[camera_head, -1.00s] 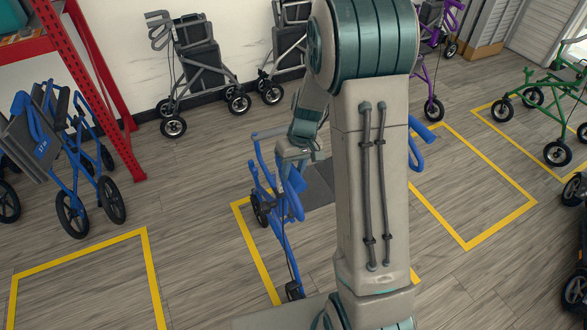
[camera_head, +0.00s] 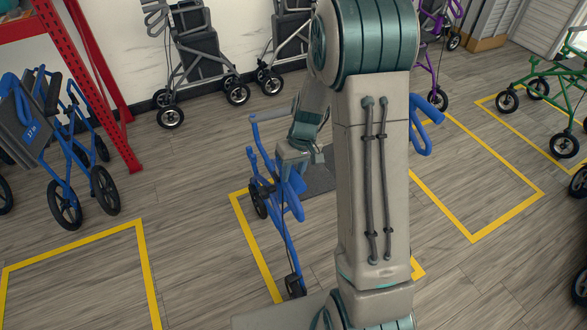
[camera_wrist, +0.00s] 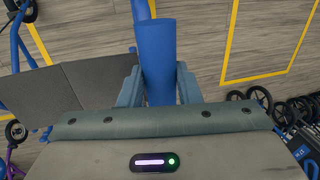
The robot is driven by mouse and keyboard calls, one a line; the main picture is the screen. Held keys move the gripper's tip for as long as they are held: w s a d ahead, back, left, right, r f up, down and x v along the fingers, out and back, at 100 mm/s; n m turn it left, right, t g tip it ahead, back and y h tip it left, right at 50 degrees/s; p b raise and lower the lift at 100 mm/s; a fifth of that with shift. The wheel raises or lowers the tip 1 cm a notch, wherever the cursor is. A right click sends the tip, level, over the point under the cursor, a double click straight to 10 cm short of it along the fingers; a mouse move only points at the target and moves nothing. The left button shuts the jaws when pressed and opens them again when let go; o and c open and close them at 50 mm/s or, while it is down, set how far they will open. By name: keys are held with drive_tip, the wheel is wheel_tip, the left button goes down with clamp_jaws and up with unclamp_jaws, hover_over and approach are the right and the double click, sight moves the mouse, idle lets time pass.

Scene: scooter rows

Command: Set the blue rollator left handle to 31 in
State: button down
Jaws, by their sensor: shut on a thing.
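The blue rollator (camera_head: 283,245) stands in the middle of the head view, partly hidden behind my arm. A blue handle (camera_head: 425,139) shows to the right of my arm. My gripper (camera_head: 293,155) is at the rollator's upper frame on the left of my arm. In the wrist view, my gripper (camera_wrist: 158,88) is shut on a thick blue upright handle piece (camera_wrist: 158,50), with a finger on each side. A grey panel of the rollator (camera_wrist: 85,85) lies to the left in that view. I cannot read any height marking on the held piece.
Yellow floor outlines (camera_head: 243,240) surround the rollator. A folded blue rollator (camera_head: 62,150) stands at the left by a red rack (camera_head: 105,95). Grey rollators (camera_head: 200,60) stand along the wall, and a green one (camera_head: 545,85) at the right. The floor at lower left is clear.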

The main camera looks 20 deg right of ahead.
wheel_tip(320, 180, down, 4)
drive_tip(key=shift+r+b, duration=0.1)
drive_tip(key=shift+b, duration=1)
drive_tip(key=shift+s, duration=0.1)
drive_tip(key=c, duration=1.1)
unclamp_jaws()
drive_tip(key=shift+o, duration=0.2)
wheel_tip(320, 180, up, 14)
drive_tip(key=d, duration=0.2)
drive_tip(key=shift+w+d+f+p, duration=0.25)
drive_tip(key=shift+w+d+p, duration=0.1)
drive_tip(key=shift+d+p, duration=0.05)
